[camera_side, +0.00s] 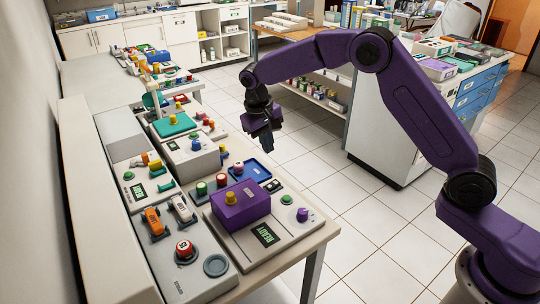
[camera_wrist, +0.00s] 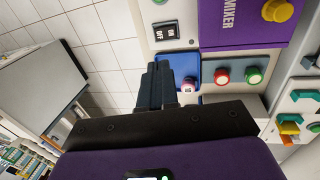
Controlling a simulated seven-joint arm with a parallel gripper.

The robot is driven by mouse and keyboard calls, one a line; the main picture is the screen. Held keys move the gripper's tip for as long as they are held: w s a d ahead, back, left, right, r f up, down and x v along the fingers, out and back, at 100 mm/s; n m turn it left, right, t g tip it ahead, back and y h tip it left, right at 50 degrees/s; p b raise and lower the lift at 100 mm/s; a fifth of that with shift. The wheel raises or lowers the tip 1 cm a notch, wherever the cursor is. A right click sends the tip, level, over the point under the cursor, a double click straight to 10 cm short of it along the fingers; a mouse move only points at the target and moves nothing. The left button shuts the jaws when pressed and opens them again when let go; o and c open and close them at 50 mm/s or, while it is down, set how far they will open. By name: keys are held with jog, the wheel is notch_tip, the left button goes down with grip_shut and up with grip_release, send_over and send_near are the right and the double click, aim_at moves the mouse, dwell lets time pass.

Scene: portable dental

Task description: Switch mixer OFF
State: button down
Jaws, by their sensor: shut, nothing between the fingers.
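The mixer is a purple box with a yellow knob (camera_side: 240,207) on a pale base on the bench. The wrist view shows its MIXER lettering on the purple face (camera_wrist: 238,22). A small black rocker switch (camera_side: 272,185) sits on the base beside the box. In the wrist view the switch (camera_wrist: 165,32) bears ON and OFF markings; I cannot tell which side is pressed. My gripper (camera_side: 267,146) hangs above and beyond the bench edge, fingers down, shut and empty. In the wrist view its fingertips (camera_wrist: 160,72) appear just below the switch, apart from it.
A blue tray (camera_side: 258,170) lies behind the switch. A pink-and-white capped vial (camera_wrist: 188,85), a red button (camera_wrist: 222,76) and a green one (camera_wrist: 254,75) stand nearby. Open floor lies right of the bench.

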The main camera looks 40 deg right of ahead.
aim_at(276, 182)
jog(key=f, duration=0.4)
jog(key=d+f, duration=0.1)
jog(key=f, duration=0.3)
jog(key=d+f, duration=0.1)
jog(key=f, duration=0.3)
jog(key=shift+d+f, duration=0.2)
jog(key=shift+f, duration=0.05)
